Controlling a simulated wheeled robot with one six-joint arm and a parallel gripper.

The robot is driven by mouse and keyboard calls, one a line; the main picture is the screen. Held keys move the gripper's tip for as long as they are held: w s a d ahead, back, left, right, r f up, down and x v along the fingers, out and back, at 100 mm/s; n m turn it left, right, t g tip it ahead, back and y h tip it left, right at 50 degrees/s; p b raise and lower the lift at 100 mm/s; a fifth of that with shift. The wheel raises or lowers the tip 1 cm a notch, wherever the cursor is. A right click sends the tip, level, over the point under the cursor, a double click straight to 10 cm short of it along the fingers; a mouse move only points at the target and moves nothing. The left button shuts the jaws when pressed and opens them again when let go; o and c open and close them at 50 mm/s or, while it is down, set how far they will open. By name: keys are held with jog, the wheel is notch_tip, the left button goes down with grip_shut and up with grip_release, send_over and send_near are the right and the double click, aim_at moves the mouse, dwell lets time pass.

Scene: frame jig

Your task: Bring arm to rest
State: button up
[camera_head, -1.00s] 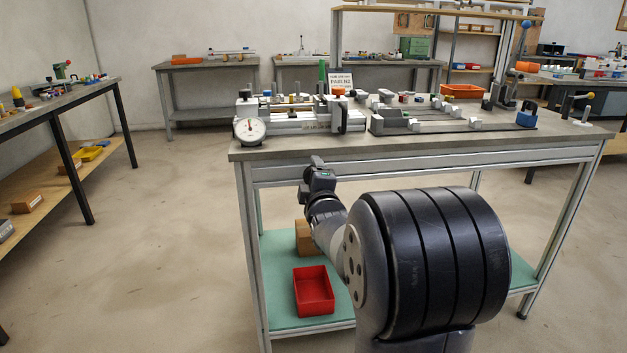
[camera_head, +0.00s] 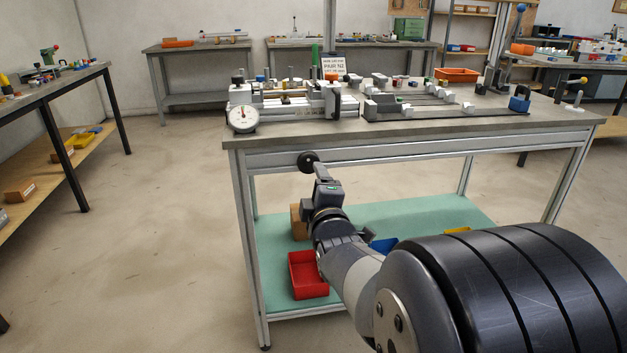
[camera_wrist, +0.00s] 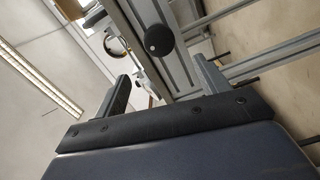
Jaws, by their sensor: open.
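My gripper (camera_head: 320,171) is raised in front of the workbench's front rail, below the bench top (camera_head: 420,136). In the wrist view my gripper (camera_wrist: 162,80) shows two fingers well apart with nothing between them. A round black knob-like disc (camera_head: 308,160) appears just beyond the fingertips against the front rail. It also shows in the wrist view (camera_wrist: 158,40), past the fingers; I cannot tell how close it is. My arm reaches up and left from the lower right of the head view.
A dial gauge (camera_head: 242,117) and jig parts stand on the bench. The green lower shelf (camera_head: 420,212) holds a red bin (camera_head: 308,277), a brown box (camera_head: 298,222) and a partly hidden blue bin (camera_head: 383,245). Open floor lies at left, before another bench (camera_head: 62,80).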

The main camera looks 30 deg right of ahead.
aim_at(307, 165)
dwell(0.4)
jog(key=b+x, duration=0.1)
jog(key=x, duration=0.9)
jog(key=shift+w+d+f+b, duration=0.1)
jog(key=shift+w+b, duration=0.2)
jog(key=shift+b, duration=0.05)
jog(key=shift+s, duration=0.15)
